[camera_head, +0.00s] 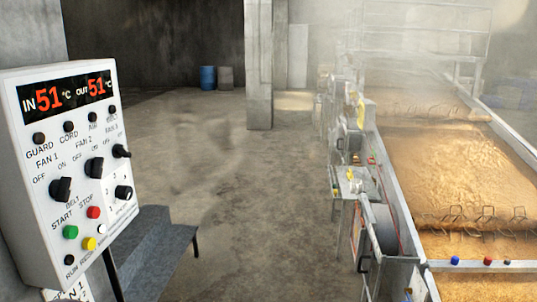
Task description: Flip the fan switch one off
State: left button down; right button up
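A white control box (70,165) stands at the left, with a red display reading IN 51 °C and OUT 51 °C. The black fan 1 switch knob (60,190) is on its left side, under the labels FAN 1, OFF and ON. I cannot tell for sure which way this knob points. The fan 2 knob (94,167) and the fan 3 knob (121,151) sit to its right. Neither of my grippers is in view, and nothing covers the switches.
Below the knobs are a green button (70,232), a red button (93,212) and a yellow button (89,243). A grey bench (165,250) stands behind the box. A long grain bed (450,170) fills the right. The concrete floor between is clear.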

aim_at(59, 190)
jog(key=u, duration=1.3)
